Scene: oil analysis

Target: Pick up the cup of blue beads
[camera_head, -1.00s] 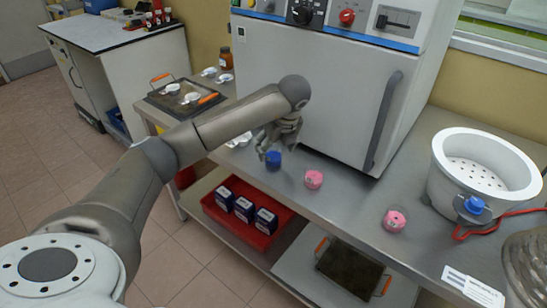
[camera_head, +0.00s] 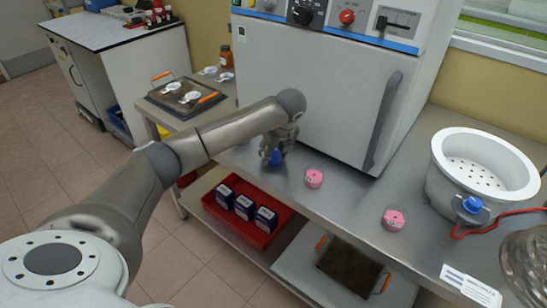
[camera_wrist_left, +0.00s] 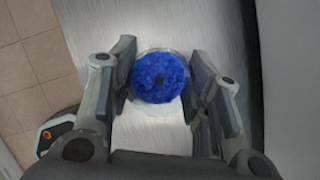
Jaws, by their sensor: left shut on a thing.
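The cup of blue beads (camera_head: 275,159) stands on the steel bench in front of the big white cabinet. In the left wrist view the cup (camera_wrist_left: 158,78) is seen from above, round and filled with blue beads, between the two fingers. My left gripper (camera_head: 274,152) reaches down over it and is shut on it; the fingers hide part of its sides. The left gripper (camera_wrist_left: 165,85) has one finger on each side of the cup. My right gripper is not in view.
Two cups of pink beads (camera_head: 313,178) (camera_head: 393,220) stand to the right on the bench. A white perforated pot (camera_head: 450,170) with a red cable is farther right. The white cabinet (camera_head: 310,90) rises behind. A tray (camera_head: 160,98) with white dishes lies left. A red bin (camera_head: 238,231) with boxes sits below.

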